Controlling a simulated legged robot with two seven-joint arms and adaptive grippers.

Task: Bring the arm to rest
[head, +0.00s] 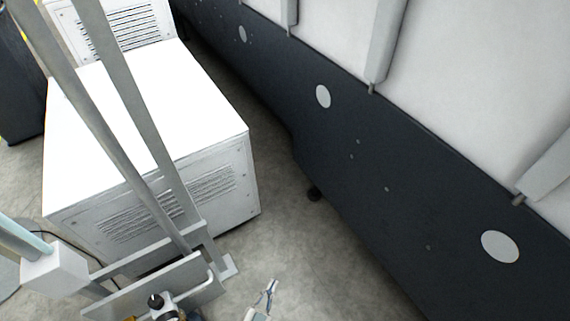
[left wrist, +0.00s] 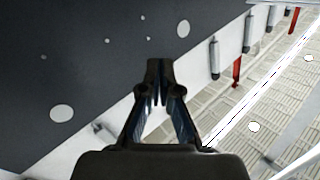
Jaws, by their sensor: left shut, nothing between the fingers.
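My left gripper (head: 271,286) shows small at the bottom of the head view, over the grey floor between the white cabinet and the dark machine side. In the left wrist view the gripper (left wrist: 158,72) points away from the camera with its fingertips together and nothing between them. Most of my left arm is outside the head view. My right gripper is in neither view.
A white vented cabinet (head: 218,165) with metal posts stands at left. The long dark machine side (head: 400,190) with light discs runs along the right. Bare floor (head: 268,215) lies between them. The wrist view shows a slatted surface (left wrist: 245,100) at right.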

